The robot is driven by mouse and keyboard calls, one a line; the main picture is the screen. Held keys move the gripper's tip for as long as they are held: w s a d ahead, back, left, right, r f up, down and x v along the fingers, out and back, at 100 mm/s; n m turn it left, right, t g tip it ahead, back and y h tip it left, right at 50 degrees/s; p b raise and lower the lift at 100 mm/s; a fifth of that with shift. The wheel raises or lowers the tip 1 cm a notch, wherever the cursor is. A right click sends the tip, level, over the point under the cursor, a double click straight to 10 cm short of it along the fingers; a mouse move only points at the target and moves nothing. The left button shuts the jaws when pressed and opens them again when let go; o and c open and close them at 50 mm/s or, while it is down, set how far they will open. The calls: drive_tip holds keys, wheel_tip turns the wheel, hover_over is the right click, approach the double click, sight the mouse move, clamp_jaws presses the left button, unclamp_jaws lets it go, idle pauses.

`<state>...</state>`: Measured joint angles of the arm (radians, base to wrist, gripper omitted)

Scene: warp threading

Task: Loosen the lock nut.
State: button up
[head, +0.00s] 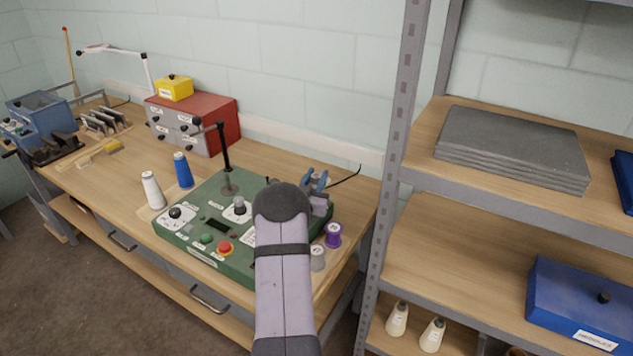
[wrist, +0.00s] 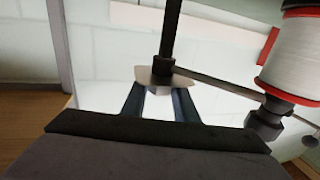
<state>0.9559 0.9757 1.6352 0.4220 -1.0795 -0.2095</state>
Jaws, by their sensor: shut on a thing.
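In the wrist view, the two blue-grey fingers of my gripper (wrist: 158,97) reach up to a pale, wing-shaped piece with a dark collar, which I take to be the lock nut (wrist: 160,76). It sits at the lower end of a dark upright rod (wrist: 171,28). The fingertips meet its two sides and my gripper is shut on it. In the head view, my arm stands in front of the green machine (head: 205,262) and hides the lock nut.
In the wrist view, a white spool with red flanges (wrist: 305,60) stands close on the right, and a thin bar (wrist: 220,88) runs toward it. A black post (head: 224,150) rises from the machine. White (head: 152,190) and blue (head: 182,170) cones stand left. A metal shelf (head: 398,130) is right.

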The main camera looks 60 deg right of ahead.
sight(315, 180)
drive_tip(key=shift+t, duration=0.3)
drive_tip(key=o, duration=1.1)
drive_tip(key=shift+a, duration=0.1)
drive_tip(key=shift+s+a, duration=0.1)
drive_tip(key=shift+a, duration=0.15)
drive_tip(key=shift+b+v, duration=1.5)
drive_tip(key=shift+v, duration=1.8)
drive_tip(key=shift+r, duration=0.1)
